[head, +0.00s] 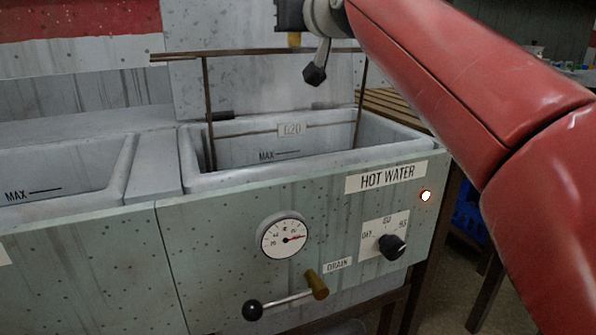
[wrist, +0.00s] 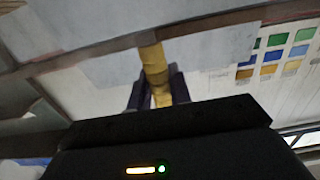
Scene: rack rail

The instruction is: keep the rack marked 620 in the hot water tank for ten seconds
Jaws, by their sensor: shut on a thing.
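The rack marked 620 is a dark wire frame with a long top bar (head: 230,55), two uprights and a pale 620 label (head: 291,129). My gripper (head: 294,32) is above the tank, at the rack's top bar. In the wrist view my gripper (wrist: 158,90) is shut on the rack's yellow grip (wrist: 152,60). The water surface is not clear.
A second tank (head: 60,180) with a MAX mark stands to the left. The front panel has a dial gauge (head: 284,237), a black knob (head: 392,246), a lit lamp (head: 426,196) and a drain lever (head: 285,300). A slatted wooden surface (head: 395,108) lies behind on the right.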

